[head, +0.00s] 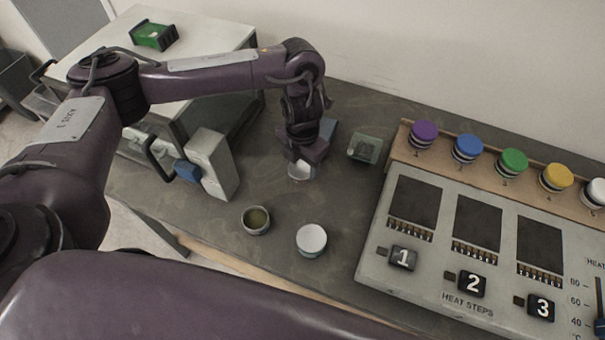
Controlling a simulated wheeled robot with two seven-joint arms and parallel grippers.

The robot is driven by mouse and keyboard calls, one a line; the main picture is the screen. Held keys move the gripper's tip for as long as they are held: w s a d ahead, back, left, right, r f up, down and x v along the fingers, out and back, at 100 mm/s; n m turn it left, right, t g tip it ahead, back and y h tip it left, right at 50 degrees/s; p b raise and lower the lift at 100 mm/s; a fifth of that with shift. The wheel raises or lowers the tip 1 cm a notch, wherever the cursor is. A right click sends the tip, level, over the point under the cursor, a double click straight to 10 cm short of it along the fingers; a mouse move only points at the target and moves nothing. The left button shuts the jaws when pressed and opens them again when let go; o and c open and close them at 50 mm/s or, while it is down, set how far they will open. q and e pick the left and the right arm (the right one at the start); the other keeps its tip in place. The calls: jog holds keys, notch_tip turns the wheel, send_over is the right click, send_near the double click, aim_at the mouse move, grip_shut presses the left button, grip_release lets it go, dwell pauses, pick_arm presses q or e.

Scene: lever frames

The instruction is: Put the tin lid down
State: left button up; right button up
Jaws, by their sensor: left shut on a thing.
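My left gripper (303,163) points down over the grey worktop and is shut on a pale tin lid (299,173). The jaws hide part of the lid, and I cannot tell whether it touches the worktop. An open round tin (256,221) with greenish-brown contents stands nearer to me, below and left of the gripper in the picture. A second round tin (311,240) with a white top stands to its right. My right gripper is not in view.
A small greenish clear block (365,148) lies right of the gripper. A grey lever box (217,164) stands left. A numbered console (376,262) and a row of coloured knobs (467,147) fill the right. Bare worktop (267,187) lies between gripper and tins.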

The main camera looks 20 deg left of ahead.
aim_at(302, 174)
pick_arm(q)
jog(key=shift+f, duration=0.35)
notch_tip(302, 174, down, 4)
jog(key=shift+r+b, duration=0.15)
jog(key=shift+b, duration=0.45)
jog(key=shift+r, duration=0.1)
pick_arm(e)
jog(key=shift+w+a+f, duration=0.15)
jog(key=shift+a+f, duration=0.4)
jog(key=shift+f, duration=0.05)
pick_arm(q)
jog(key=shift+f, duration=0.2)
jog(key=o, duration=1)
jog(key=shift+c, duration=0.2)
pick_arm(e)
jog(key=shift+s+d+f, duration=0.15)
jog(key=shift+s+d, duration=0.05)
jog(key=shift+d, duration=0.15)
pick_arm(q)
jog(key=shift+r, duration=0.15)
